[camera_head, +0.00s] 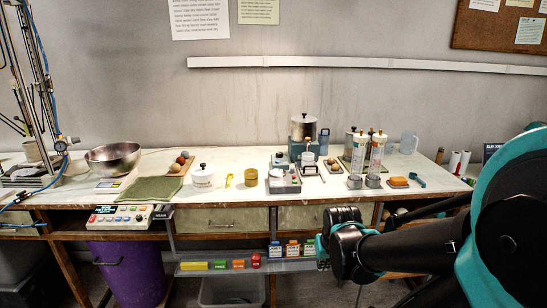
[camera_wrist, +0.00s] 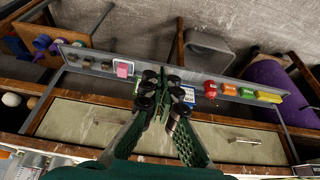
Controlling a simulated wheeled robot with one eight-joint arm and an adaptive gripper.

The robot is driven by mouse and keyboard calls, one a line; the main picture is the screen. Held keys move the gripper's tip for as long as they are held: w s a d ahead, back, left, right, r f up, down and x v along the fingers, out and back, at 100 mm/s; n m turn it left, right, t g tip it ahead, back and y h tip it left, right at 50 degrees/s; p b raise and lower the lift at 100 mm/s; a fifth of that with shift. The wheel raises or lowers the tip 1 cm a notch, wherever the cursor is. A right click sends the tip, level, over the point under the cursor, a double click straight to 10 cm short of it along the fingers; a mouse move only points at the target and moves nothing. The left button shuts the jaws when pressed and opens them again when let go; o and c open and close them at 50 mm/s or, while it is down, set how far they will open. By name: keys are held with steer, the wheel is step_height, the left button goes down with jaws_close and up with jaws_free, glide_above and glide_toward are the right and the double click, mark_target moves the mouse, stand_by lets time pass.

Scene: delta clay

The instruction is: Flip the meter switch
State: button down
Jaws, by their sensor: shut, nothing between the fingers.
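I cannot make out for certain which device is the meter or where its switch is. A pale control box (camera_head: 120,217) with coloured buttons sits at the table's front edge on the left in the head view. A small grey device (camera_head: 283,183) with knob-like parts stands mid-table. My gripper (camera_wrist: 162,82) shows in the wrist view, its dark fingers together and empty, in front of the under-table shelf. In the head view my arm comes in from the right, its wrist before the table's front; the fingertips there are hard to make out.
A long table (camera_head: 225,200) carries a steel bowl (camera_head: 113,158), a green cloth (camera_head: 152,190), a white jar (camera_head: 204,177) and tall cylinders (camera_head: 375,155). Below hang drawers (camera_wrist: 80,123) and a narrow shelf (camera_wrist: 214,73) with coloured items. A purple bin (camera_head: 128,270) stands lower left.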

steer(key=w+a+r+t, duration=0.1)
steer(key=w+a+r, duration=0.1)
steer(key=w+r, duration=1.25)
steer(key=w+a+r+t, duration=0.2)
steer(key=w+r, duration=0.9)
steer(key=w, duration=0.7)
glide_above(294, 176)
steer(key=f, duration=0.6)
steer(key=s+f, duration=0.1)
steer(key=f, duration=0.1)
steer(key=shift+f, duration=0.4)
steer(key=shift+s+f, duration=0.15)
steer(key=shift+f, duration=0.4)
steer(key=shift+s+f, duration=0.15)
steer(key=shift+f, duration=0.4)
steer(key=shift+s+f, duration=0.15)
steer(key=shift+f, duration=0.55)
